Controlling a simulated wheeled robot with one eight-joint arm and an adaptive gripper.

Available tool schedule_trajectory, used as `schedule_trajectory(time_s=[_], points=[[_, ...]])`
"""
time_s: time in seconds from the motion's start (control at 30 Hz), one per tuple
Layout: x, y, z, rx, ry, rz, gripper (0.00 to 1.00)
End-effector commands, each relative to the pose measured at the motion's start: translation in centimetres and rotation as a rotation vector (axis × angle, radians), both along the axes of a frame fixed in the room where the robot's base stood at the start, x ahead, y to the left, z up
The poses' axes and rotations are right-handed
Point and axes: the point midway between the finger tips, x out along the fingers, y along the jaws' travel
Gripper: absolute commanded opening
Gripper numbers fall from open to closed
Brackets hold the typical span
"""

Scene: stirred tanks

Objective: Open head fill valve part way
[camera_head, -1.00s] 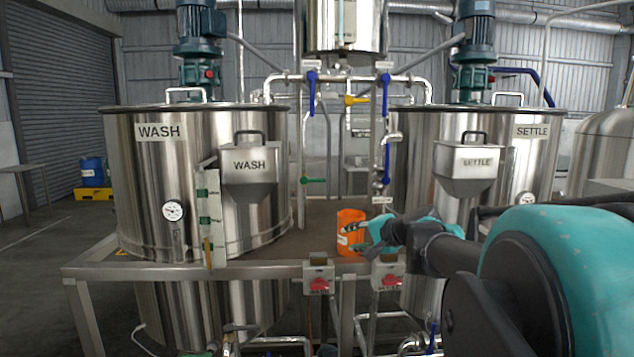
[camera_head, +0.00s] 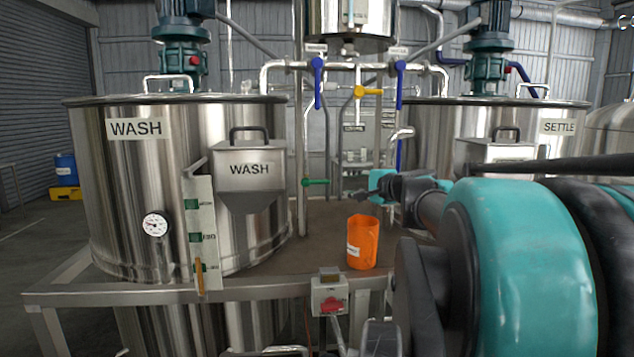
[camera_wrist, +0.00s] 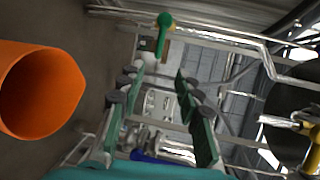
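Several lever valves sit on the pipework between the two tanks; their tags are too small to read, so I cannot tell which is the head fill valve. A yellow lever (camera_head: 368,92) is in the middle below the head tank (camera_head: 350,22), blue levers (camera_head: 318,82) (camera_head: 400,84) hang down at either side, and a green lever (camera_head: 315,182) is lower left. In the wrist view the green lever (camera_wrist: 163,32) is above the fingers and the yellow lever (camera_wrist: 311,148) at right. My gripper (camera_head: 376,184) (camera_wrist: 158,105) is open and empty, right of the green lever.
An orange container (camera_head: 362,242) stands on the bench (camera_head: 295,262) below my gripper, and fills the left of the wrist view (camera_wrist: 62,90). The WASH tank (camera_head: 130,200) is left, the SETTLE tank (camera_head: 450,122) right.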

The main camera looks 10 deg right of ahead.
Motion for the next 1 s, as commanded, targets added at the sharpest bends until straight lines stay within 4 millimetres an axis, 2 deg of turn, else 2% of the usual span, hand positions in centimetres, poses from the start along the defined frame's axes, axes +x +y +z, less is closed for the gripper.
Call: schedule_trajectory(time_s=[0.17,0.8,1.0], points=[[2.1,1.0,-0.4,0.000,0.000,0.004,0.34],[12.5,5.4,-2.5,-0.002,0.000,0.003,0.34],[14.6,6.3,-2.9,-0.001,0.001,0.002,0.34]])
